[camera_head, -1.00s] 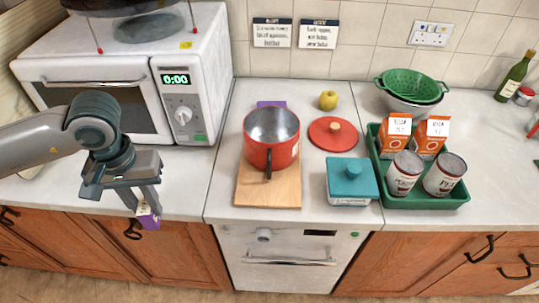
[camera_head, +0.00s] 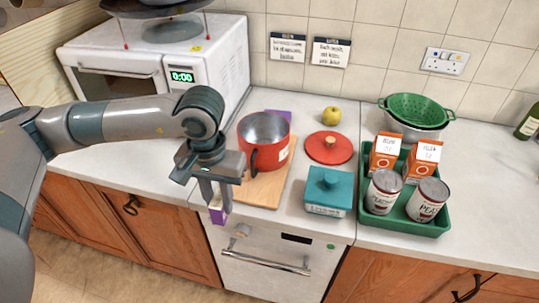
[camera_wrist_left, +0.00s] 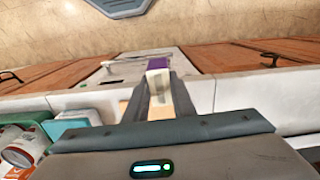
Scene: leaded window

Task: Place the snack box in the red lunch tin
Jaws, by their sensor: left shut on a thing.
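My left gripper (camera_head: 217,197) is shut on a small purple and white snack box (camera_head: 218,214), which hangs below the fingers in front of the counter's front edge. In the left wrist view the snack box (camera_wrist_left: 158,66) sits between the fingertips of the gripper (camera_wrist_left: 160,88). The red tin (camera_head: 253,160), round, open and pot-like with a dark handle and a pale label, stands on a wooden board (camera_head: 262,190) to the right of and behind the gripper. Its inside looks empty, though its floor is partly hidden. My right gripper is not in view.
A red lid (camera_head: 328,157) lies right of the tin, near a yellow apple (camera_head: 331,115). A teal lidded box (camera_head: 330,198) stands in front. A green tray (camera_head: 448,208) holds cans and cartons at right. A purple item (camera_head: 282,114) lies behind the tin. A microwave (camera_head: 95,62) stands left.

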